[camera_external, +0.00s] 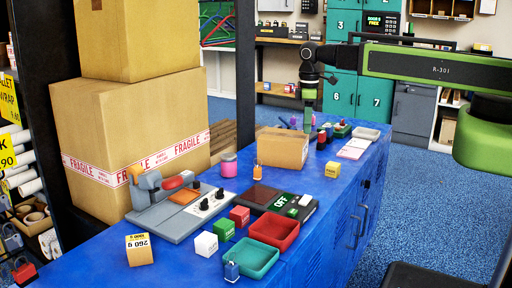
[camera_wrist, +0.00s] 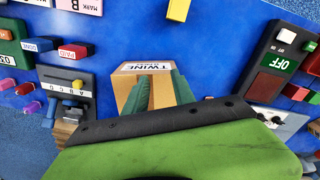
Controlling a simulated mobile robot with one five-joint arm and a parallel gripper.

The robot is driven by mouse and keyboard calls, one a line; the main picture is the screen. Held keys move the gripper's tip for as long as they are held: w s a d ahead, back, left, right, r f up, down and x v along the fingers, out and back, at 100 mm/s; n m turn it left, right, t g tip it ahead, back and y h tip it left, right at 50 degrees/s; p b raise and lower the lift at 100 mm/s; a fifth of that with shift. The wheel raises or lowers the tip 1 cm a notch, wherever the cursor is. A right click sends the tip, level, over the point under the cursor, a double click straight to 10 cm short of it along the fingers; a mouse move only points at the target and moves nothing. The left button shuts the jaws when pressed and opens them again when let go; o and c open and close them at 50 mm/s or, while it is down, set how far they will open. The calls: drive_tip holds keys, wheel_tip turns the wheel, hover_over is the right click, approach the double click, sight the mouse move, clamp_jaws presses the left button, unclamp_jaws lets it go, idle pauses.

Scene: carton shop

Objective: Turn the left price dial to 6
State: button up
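The price device (camera_external: 172,222) is a grey unit on the blue counter, left of centre in the external view. Its white panel (camera_external: 197,211) carries two black dials, the left dial (camera_external: 204,204) and the right dial (camera_external: 220,194). Their readings are too small to tell. Part of a white panel (camera_wrist: 292,117) shows at the right of the wrist view, partly covered by my gripper's body. My gripper (camera_external: 308,129) points down over the far part of the counter, well away from the dials. In the wrist view its green fingers (camera_wrist: 159,80) are apart, above a cardboard box, with nothing seen gripped.
The cardboard TWINE box (camera_external: 282,149) stands near my gripper. A black unit marked OFF (camera_external: 262,195), red tray (camera_external: 273,229), teal tray (camera_external: 248,258), pink jar (camera_external: 229,166) and several small cubes surround the device. Large FRAGILE cartons (camera_external: 125,120) rise behind it.

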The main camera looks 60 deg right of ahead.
drive_tip(key=w+a+r+n+p, duration=0.2)
drive_tip(key=w+a+n, duration=0.2)
drive_tip(key=w+a, duration=0.4)
drive_tip(key=w+a+r+n+p, duration=0.2)
drive_tip(key=w+a+n, duration=0.4)
drive_tip(key=a, duration=0.5)
wheel_tip(320, 180, up, 3)
drive_tip(key=n+p, duration=0.3)
hover_over(203, 200)
wheel_tip(203, 200, down, 17)
drive_tip(key=b, duration=1.7)
drive_tip(key=shift+f, duration=0.2)
drive_tip(key=shift+r, duration=0.1)
clamp_jaws()
